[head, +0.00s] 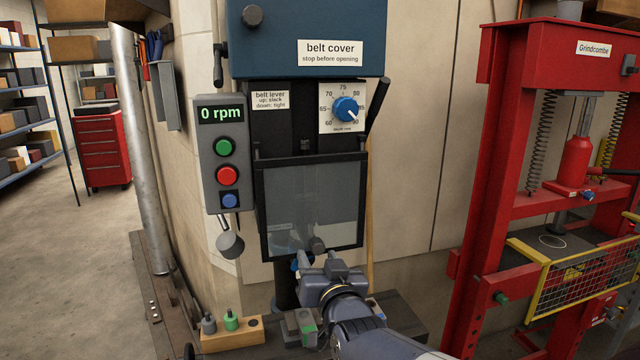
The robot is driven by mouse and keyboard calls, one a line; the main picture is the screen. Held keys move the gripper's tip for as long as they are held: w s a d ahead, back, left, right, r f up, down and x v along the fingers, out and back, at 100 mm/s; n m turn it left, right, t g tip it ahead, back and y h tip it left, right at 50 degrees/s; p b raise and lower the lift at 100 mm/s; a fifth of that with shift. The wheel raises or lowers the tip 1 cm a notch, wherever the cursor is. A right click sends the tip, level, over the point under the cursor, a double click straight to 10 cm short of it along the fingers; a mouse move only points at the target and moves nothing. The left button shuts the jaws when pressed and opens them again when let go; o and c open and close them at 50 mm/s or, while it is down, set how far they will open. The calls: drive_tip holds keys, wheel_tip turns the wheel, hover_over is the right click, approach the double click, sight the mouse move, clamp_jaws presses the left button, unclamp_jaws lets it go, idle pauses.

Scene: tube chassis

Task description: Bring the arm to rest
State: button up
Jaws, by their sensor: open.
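My arm (365,328) reaches in from the bottom of the head view. The control box (222,152) reads 0 rpm.
A wooden block (232,338) with small grey and green pieces stands at the lower left. A grey vise-like block (300,328) sits beside my arm. A red press (490,150) with a yellow mesh guard (580,275) stands at the right. Open floor (70,270) lies at the left.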

wheel_tip(320, 180, down, 14)
drive_tip(key=b, duration=0.4)
drive_tip(key=r+v, duration=0.1)
drive_tip(key=v, duration=0.9)
drive_tip(key=shift+s+a+y+b, duration=0.25)
drive_tip(key=shift+a+y+b, duration=0.05)
drive_tip(key=shift+b, duration=0.1)
drive_tip(key=shift+r, duration=0.1)
